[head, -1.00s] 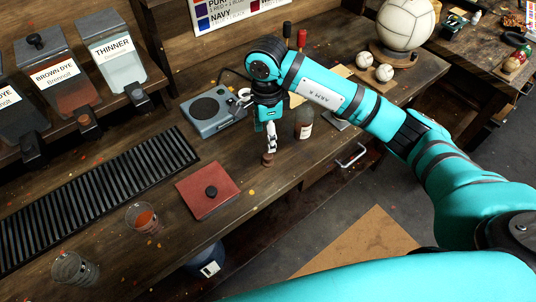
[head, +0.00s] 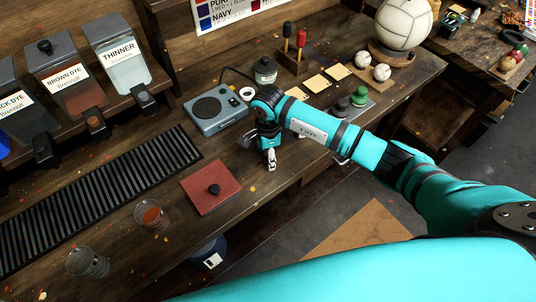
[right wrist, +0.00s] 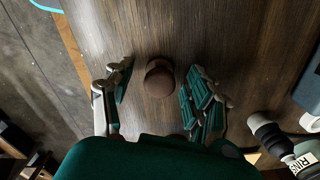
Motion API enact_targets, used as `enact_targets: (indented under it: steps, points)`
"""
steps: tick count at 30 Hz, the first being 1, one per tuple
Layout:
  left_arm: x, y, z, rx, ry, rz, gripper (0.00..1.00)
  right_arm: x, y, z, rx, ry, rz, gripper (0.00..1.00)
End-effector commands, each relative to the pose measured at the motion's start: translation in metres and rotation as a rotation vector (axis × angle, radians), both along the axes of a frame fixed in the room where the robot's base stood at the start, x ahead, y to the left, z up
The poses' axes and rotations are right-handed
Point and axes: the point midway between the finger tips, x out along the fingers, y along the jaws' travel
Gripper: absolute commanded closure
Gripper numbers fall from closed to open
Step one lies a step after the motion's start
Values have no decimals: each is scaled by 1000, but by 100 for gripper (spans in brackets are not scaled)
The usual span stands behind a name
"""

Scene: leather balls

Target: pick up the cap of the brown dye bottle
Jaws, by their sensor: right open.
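The brown round cap (right wrist: 159,80) lies on the dark wooden bench and shows in the right wrist view between the two fingers of my right gripper. My right gripper (head: 269,160) is open, pointing down low over the bench, with a gap visible between the cap and each finger. In the head view the gripper and wrist hide the cap. My left gripper is not in view.
A cup of orange-brown liquid (head: 150,214) and a clear cup (head: 88,262) stand nearer the front left.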

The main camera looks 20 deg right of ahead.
Motion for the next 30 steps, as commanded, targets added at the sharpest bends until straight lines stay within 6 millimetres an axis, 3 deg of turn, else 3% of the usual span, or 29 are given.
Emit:
enact_targets:
  steps: [2, 15, 30]
  points:
    - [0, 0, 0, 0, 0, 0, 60, 0, 0, 0, 0, 0, 0, 44]
    - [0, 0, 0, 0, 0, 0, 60, 0, 0, 0, 0, 0, 0, 98]
    - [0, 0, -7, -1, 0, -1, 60, 1, 0, 8, 0, -3, 1, 99]
